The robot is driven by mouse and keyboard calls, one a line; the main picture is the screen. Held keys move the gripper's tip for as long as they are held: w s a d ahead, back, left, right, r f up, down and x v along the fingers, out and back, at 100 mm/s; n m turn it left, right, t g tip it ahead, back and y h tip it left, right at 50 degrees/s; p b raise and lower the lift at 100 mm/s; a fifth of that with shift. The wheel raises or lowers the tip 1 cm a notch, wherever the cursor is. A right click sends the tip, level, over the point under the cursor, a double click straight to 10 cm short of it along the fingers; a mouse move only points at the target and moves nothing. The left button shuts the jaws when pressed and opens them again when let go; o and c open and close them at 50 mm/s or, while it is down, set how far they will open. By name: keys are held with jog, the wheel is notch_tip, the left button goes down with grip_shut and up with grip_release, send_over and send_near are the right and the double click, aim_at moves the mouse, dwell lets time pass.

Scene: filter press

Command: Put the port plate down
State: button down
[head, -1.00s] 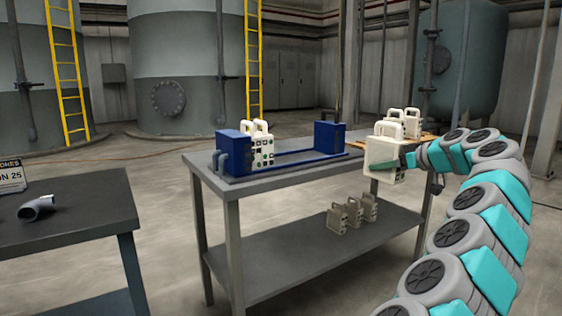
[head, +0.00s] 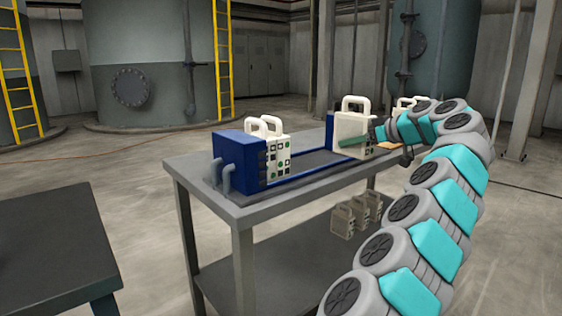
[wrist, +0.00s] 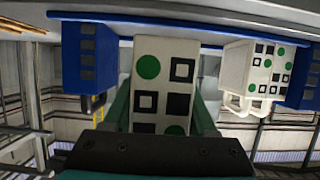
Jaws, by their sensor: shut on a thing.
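My gripper (head: 354,141) is shut on a cream port plate (head: 350,124) with a loop handle on top. In the head view the plate is upright at the filter press, close to the far blue end block (head: 329,128). The wrist view, which looks upside down, shows the held plate's face (wrist: 164,84) with green discs and dark squares, between my green fingers. The plate's lower edge is by a blue rail (wrist: 230,37); I cannot tell whether it touches. Other port plates (head: 279,155) stand against the near blue end block (head: 238,160).
The press stands on a grey table (head: 255,208). More cream plates (head: 402,103) are behind my gripper on the right, and several (head: 342,222) stand on the lower shelf. The rails between the two plate groups are clear. A dark table (head: 50,235) is at front left.

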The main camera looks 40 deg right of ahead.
jog(key=shift+w+a, duration=0.25)
jog(key=shift+w, duration=0.4)
jog(key=w+a, duration=0.3)
jog(key=w+a+f, duration=0.1)
jog(key=w+a, duration=0.2)
jog(key=w, duration=0.1)
jog(key=w+a+p, duration=0.1)
jog(key=w+a, duration=0.3)
jog(key=shift+w+a+f, duration=0.1)
jog(key=shift+w+f, duration=0.05)
jog(key=shift+f, duration=1.75)
jog(key=shift+f, duration=0.15)
jog(key=shift+c, duration=1)
grip_release()
jog(key=a+b+v, duration=0.1)
jog(key=v, duration=1.1)
jog(key=shift+d, duration=0.45)
